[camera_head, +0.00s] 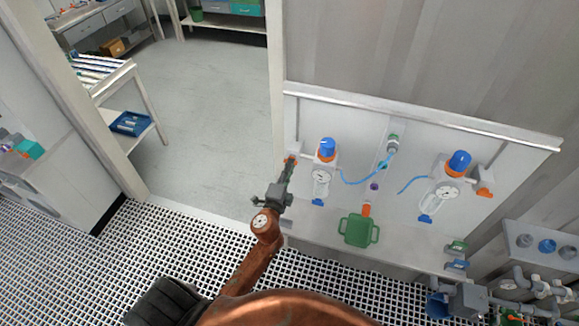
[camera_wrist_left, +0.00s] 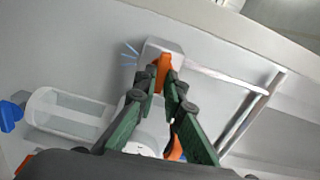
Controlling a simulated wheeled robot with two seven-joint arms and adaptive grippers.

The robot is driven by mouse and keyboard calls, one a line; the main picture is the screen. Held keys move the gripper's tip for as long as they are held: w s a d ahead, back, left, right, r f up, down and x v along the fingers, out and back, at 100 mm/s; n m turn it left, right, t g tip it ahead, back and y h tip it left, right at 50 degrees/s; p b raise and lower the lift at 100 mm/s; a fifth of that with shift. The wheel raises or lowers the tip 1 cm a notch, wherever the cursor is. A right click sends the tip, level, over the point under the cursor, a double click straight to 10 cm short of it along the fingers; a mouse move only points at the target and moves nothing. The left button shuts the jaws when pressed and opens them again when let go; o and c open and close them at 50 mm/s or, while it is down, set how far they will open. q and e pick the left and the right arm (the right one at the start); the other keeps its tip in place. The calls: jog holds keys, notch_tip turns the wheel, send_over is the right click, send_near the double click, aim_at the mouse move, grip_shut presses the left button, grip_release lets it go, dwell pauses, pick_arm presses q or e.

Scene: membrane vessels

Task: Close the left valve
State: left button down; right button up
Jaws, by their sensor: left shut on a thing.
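The left valve's orange handle (camera_head: 291,159) is at the left end of the white wall panel, beside the left membrane vessel (camera_head: 322,180) with its blue cap and round gauge. My left gripper (camera_head: 287,168) reaches up to this handle. In the left wrist view, the green fingers of the left gripper (camera_wrist_left: 163,77) are shut on the orange handle (camera_wrist_left: 163,66), which sticks out from a light grey block (camera_wrist_left: 160,48). The clear vessel body (camera_wrist_left: 68,112) lies to the left of the fingers there. The fingers hide part of the handle. My right gripper is not in view.
A right vessel (camera_head: 447,186) with another orange valve handle (camera_head: 484,187) is on the same panel. A blue hose (camera_head: 365,181) runs from the left vessel to a middle fitting. Pipes (camera_head: 525,288) fill the lower right.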

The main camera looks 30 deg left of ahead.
pick_arm(q)
jog(key=shift+m, duration=0.4)
jog(key=c, duration=2.2)
grip_release()
jog(key=shift+o, duration=0.9)
jog(key=v, duration=1.2)
jog(key=shift+d, duration=0.1)
